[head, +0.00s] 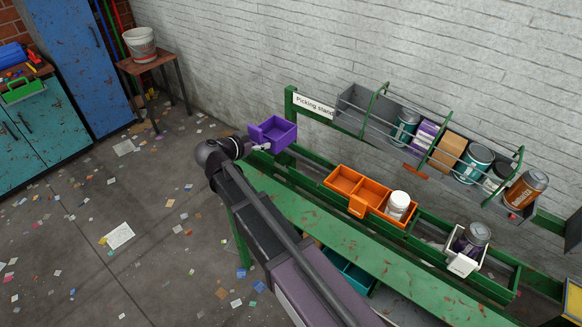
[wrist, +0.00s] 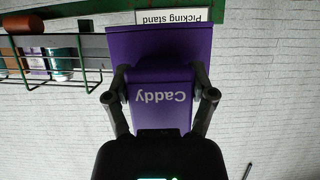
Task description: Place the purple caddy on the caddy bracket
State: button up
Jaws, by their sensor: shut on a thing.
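The purple caddy (head: 277,131) is an open box held up near the left end of the green stand, beside the sign post. In the wrist view the purple caddy (wrist: 160,45) fills the upper middle, its "Caddy" lettering upside down. My gripper (head: 259,146) is shut on its front part, and in the wrist view my gripper (wrist: 163,82) has one finger on each side of the lettered part. The caddy looks about level and clear of the floor. I cannot pick out the caddy bracket for certain; the caddy and arm cover part of the stand's left end.
A wire-fronted rack (head: 350,107) with several cans and boxes is on the wall side. The "Picking stand" sign (head: 315,105) is close to the purple caddy.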

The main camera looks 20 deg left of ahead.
jog(key=x, duration=0.2)
jog(key=b+x, duration=0.1)
jog(key=x, duration=0.2)
jog(key=b+x, duration=0.1)
jog(key=x, duration=0.1)
jog(key=shift+w+d+f, duration=0.1)
jog(key=shift+d+f, duration=0.2)
jog(key=shift+d, duration=0.1)
jog(key=shift+w+d, duration=0.15)
jog(key=shift+w, duration=0.1)
notch_tip(320, 180, down, 6)
jog(key=b, duration=0.6)
jog(key=shift+b, duration=0.35)
jog(key=shift+f, duration=0.2)
jog(key=shift+f+b, duration=1.85)
jog(key=shift+b, duration=0.05)
jog(key=shift+f+b, duration=0.3)
jog(key=shift+f+b, duration=0.25)
jog(key=shift+b, duration=0.05)
